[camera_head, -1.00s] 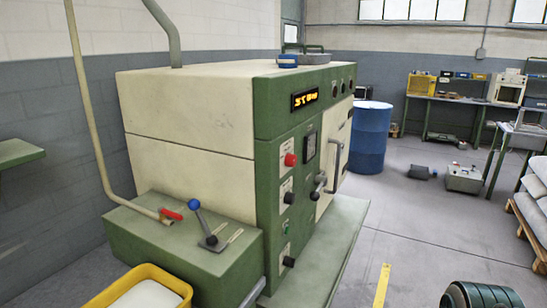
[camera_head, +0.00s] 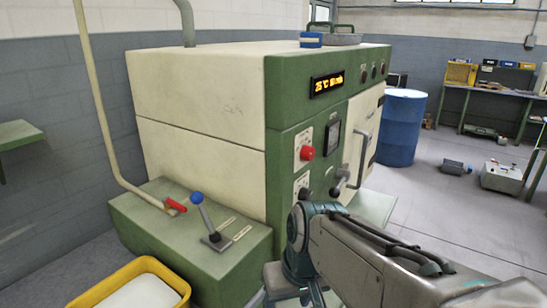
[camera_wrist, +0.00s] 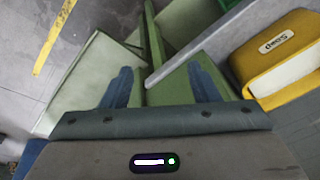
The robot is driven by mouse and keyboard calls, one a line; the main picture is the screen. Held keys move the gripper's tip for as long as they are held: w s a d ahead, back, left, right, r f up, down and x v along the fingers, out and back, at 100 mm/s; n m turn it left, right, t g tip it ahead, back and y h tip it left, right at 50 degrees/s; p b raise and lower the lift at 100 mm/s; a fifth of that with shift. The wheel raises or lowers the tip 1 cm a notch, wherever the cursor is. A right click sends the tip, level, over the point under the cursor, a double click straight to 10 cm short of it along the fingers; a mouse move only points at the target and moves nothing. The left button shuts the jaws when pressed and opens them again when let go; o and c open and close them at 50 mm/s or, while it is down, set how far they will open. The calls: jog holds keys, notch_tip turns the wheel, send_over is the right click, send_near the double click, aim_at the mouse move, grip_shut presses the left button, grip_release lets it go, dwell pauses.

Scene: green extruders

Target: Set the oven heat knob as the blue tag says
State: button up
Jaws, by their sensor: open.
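The oven (camera_head: 200,130) is a large cream machine with a green front panel. The panel has a lit orange display (camera_head: 327,82), a red knob (camera_head: 307,152) and a black knob (camera_head: 304,193) below it. Small black knobs (camera_head: 363,74) sit higher on the right. I cannot tell which knob sets the heat, and I cannot make out a blue tag. My gripper (camera_wrist: 161,85) shows in the wrist view with its two blue fingers apart and nothing between them, above green surfaces. In the head view my arm hides the lower panel.
A green box left of the panel carries a blue-balled lever (camera_head: 197,198) and a red-handled valve (camera_head: 176,204). A yellow bin (camera_head: 178,278) stands in front; it also shows in the wrist view (camera_wrist: 283,50).

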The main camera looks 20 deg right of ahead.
jog(key=w+d+r+t+y+b, duration=0.1)
jog(key=w+d+r+y+b, duration=0.15)
jog(key=w+y+b, duration=0.4)
jog(key=n+t+y+b, duration=0.3)
jog(key=n+t+b, duration=0.45)
jog(key=t, duration=0.35)
send_near(312, 155)
jog(key=shift+n, duration=0.25)
jog(key=p+x, duration=0.1)
jog(key=x, duration=0.7)
jog(key=shift+w+a+p, duration=0.15)
jog(key=shift+w+p, duration=0.2)
jog(key=shift+p, duration=0.05)
jog(key=c, duration=1)
